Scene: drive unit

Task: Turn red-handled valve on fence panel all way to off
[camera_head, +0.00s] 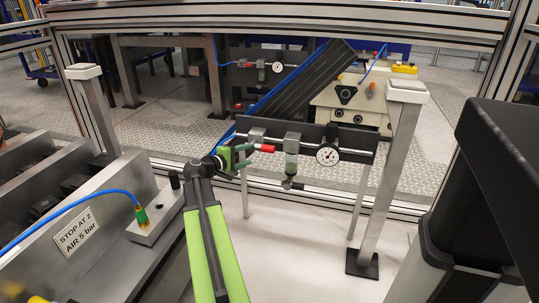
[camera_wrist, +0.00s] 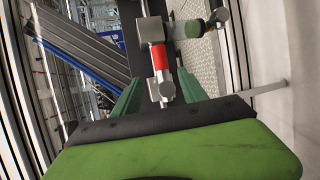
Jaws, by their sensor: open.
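The red handle (camera_head: 265,148) of the valve shows in the head view at the left part of the dark fence panel (camera_head: 350,143), left of the green-bowled filter (camera_head: 291,146). It points sideways there. My gripper (camera_head: 231,158) is just left of it. In the wrist view, the red handle (camera_wrist: 160,60) stands upright in the picture, with grey metal pieces above and below it. The open green fingers of my gripper (camera_wrist: 160,85) lie on either side of the lower grey piece. I cannot tell whether they touch it.
A round gauge (camera_head: 327,155) sits on the panel right of the filter. A metal post (camera_head: 390,170) stands to the right. A grey block labelled "STOP AT 2 AIR 5 bar" (camera_head: 75,233) with a blue hose (camera_head: 75,200) is at left. Fence rails run behind the arm.

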